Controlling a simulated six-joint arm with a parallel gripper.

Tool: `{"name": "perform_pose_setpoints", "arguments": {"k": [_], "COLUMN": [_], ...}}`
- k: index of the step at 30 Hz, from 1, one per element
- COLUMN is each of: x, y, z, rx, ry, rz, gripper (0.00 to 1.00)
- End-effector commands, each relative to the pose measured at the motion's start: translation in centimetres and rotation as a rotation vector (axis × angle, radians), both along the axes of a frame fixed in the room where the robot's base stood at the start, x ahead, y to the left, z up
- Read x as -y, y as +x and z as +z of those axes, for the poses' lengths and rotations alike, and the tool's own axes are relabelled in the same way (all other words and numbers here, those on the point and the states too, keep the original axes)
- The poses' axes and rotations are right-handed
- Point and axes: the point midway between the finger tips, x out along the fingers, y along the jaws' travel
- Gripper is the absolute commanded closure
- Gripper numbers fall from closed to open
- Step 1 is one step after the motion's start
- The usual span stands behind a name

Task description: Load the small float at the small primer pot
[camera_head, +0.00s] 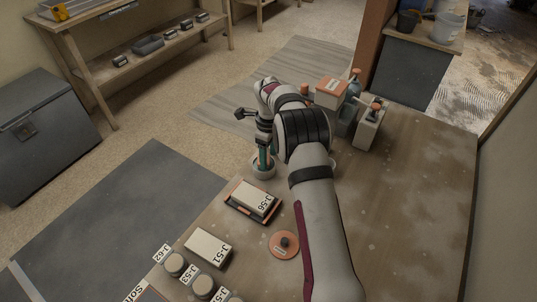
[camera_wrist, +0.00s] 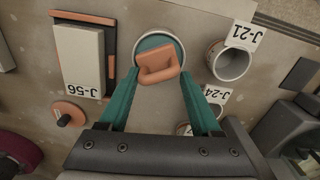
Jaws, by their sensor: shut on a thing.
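My gripper (camera_wrist: 160,80) has two teal fingers closed on the small float (camera_wrist: 158,66), an orange piece with a looped handle. In the wrist view the float is in front of the small primer pot (camera_wrist: 181,43), a round pale pot with teal inside. The float overlaps the near side of the pot's mouth and hides part of it. I cannot tell whether it touches the teal. In the head view my gripper (camera_head: 263,154) points down at the pot (camera_head: 263,172), which stands near the bench's left edge; the float is not clear there.
A J-56 block (camera_head: 254,198) on an orange and dark base lies close to the pot. A J-51 block (camera_head: 208,248) and an orange disc with a dark knob (camera_head: 285,245) lie nearer. A J-21 cup (camera_wrist: 229,62) stands right of the pot. The bench's right side (camera_head: 415,200) is clear.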

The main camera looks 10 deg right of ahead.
Motion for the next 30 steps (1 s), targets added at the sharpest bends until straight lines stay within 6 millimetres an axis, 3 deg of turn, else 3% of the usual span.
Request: {"name": "perform_pose_setpoints", "arguments": {"k": [14,30], "x": [0.0,0.0], "y": [0.0,0.0], "z": [0.0,6.1], "rx": [-0.001,0.001], "ry": [0.000,-0.001], "rz": [0.001,0.001], "gripper": [0.80,0.80]}}
